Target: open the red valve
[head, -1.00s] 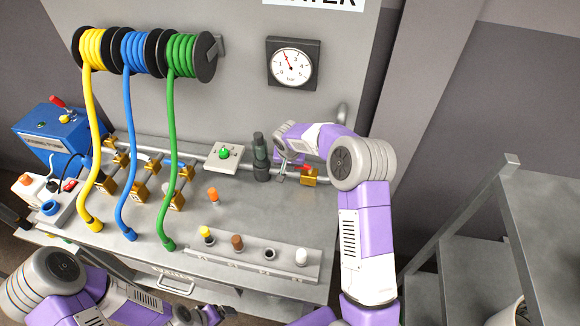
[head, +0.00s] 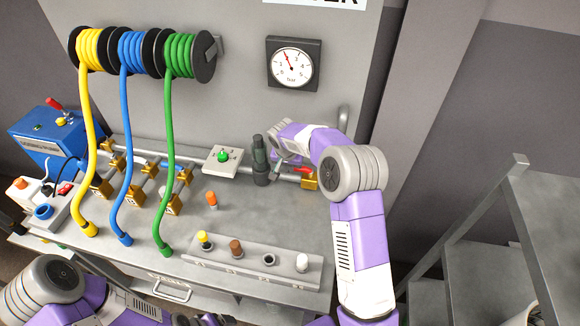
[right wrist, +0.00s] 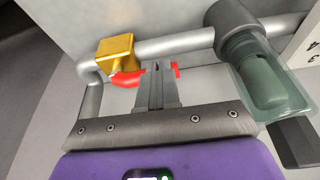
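The red valve handle (head: 302,169) sits on a brass valve body (head: 310,181) at the right end of the metal pipe at the back of the bench. In the right wrist view the red handle (right wrist: 127,79) shows on both sides of my fingertips, beside the brass body (right wrist: 116,50). My right gripper (head: 278,164) is at the handle. In the right wrist view its fingers (right wrist: 157,72) are together in front of the handle; I cannot tell if they touch it. My left gripper (head: 205,320) is low at the bottom edge, mostly cut off.
A dark green-grey cylinder fitting (head: 260,160) stands on the pipe just left of my right gripper. A box with a green button (head: 222,157) is further left. Yellow, blue and green hoses hang at the left. A rack of plugs (head: 250,262) lies in front; bare bench lies between.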

